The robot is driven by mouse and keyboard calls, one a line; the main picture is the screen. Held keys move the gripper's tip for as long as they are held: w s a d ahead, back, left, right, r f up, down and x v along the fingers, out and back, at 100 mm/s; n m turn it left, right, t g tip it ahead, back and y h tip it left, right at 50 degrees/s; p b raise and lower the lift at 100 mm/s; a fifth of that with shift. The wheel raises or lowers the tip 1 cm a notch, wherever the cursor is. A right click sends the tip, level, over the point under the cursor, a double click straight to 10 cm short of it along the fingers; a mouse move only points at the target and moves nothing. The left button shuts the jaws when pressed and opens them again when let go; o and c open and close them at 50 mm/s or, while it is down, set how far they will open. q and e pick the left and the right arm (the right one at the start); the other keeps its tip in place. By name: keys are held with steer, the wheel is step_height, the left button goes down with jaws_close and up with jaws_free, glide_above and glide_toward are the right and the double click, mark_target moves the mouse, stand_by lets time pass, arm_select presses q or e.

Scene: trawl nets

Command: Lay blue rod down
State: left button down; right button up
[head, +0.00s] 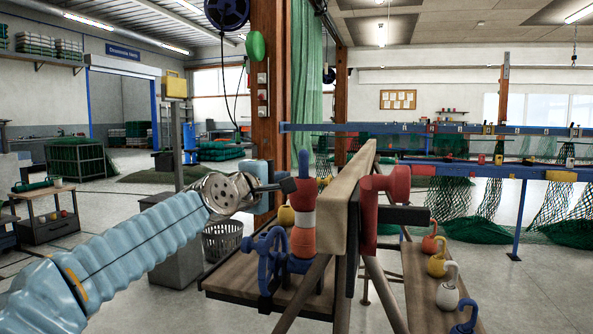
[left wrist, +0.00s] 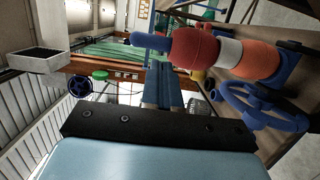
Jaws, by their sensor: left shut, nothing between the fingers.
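A blue rod (head: 304,163) shows as an upright blue end above a stack of red, white and orange rings (head: 302,220). The stack stands on a wooden bench beside a blue handwheel (head: 270,262). In the left wrist view the blue rod (left wrist: 150,42) points left out of the rings (left wrist: 230,53). Its part inside the rings is hidden. My left gripper (head: 287,186) is shut and empty, with its dark tips close to the left of the rod and upper rings; I cannot tell whether they touch. My right gripper is not in view.
A wooden trestle beam (head: 340,205) stands right of the stack, with a red cylinder (head: 369,215) on it. Several hooked weights (head: 447,296) line a lower plank at right. A wooden post (head: 267,90) rises behind. Nets hang from blue rails (head: 480,170) farther back.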

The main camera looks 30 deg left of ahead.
mark_target(301, 171)
arm_select(q)
steer(key=w, duration=0.7)
steer(key=shift+w+a, duration=0.1)
steer(key=shift+a, duration=0.1)
